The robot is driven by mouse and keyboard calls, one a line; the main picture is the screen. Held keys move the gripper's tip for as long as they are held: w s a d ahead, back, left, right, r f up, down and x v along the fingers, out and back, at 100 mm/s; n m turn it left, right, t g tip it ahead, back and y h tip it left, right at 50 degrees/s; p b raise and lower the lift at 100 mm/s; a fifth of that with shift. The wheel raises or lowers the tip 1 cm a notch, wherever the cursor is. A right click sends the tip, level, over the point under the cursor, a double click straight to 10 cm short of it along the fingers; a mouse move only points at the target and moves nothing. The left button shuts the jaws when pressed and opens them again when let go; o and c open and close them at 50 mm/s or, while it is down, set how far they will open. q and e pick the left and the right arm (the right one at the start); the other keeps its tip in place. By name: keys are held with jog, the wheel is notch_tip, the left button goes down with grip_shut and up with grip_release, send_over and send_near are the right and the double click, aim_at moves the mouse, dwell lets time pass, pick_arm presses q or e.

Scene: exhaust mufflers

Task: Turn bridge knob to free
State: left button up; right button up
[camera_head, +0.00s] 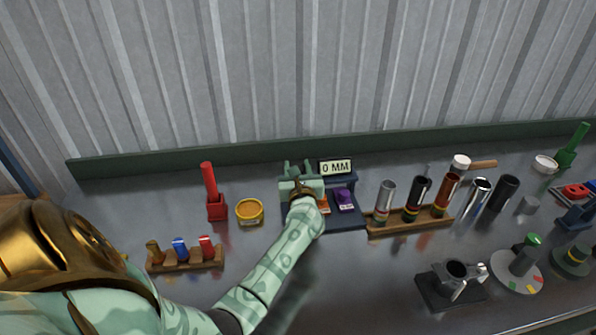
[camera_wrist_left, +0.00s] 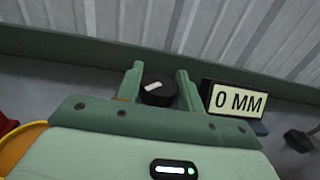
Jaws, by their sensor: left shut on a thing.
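The bridge knob (camera_wrist_left: 160,97) is black and round with a white pointer mark, which lies slanted toward the left of its face in the left wrist view. My left gripper (camera_wrist_left: 158,82) has one green finger on each side of it and is shut on it. In the head view my left gripper (camera_head: 299,179) reaches over the left part of a dark blue device (camera_head: 346,224) and hides the knob. A sign reading "0 MM" (camera_head: 336,167) stands at the device's back and also shows in the left wrist view (camera_wrist_left: 238,101). My right gripper is not in view.
A purple part (camera_head: 345,198) sits on the device, right of my gripper. A yellow tin (camera_head: 249,211) and a red upright tool (camera_head: 211,192) stand to the left. A wooden rack (camera_head: 425,219) with tubes stands close on the right.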

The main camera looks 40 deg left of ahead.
pick_arm(q)
jog(key=n+g+y+b, duration=0.1)
jog(key=g+b, duration=0.1)
jog(key=n+g+y+b, duration=0.1)
jog(key=n+g+b, duration=0.1)
jog(key=n+g+y+b, duration=0.1)
jog(key=n+g, duration=0.1)
jog(key=shift+w+d+f+g+y+b, duration=0.1)
jog(key=shift+f+g+y+b, duration=0.3)
jog(key=shift+r+n+g+y+b, duration=0.15)
jog(key=shift+n+g+b, duration=0.3)
jog(key=shift+g+b, duration=0.2)
jog(key=shift+r+n+g+y+b, duration=0.15)
jog(key=shift+n+g+b, duration=0.35)
jog(key=shift+g, duration=0.15)
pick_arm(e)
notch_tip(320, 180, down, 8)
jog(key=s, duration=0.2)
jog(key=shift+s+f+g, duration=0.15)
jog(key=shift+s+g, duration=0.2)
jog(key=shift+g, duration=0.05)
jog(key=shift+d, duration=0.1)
pick_arm(q)
jog(key=o, duration=1)
jog(key=shift+r, duration=0.1)
jog(key=shift+c, duration=0.2)
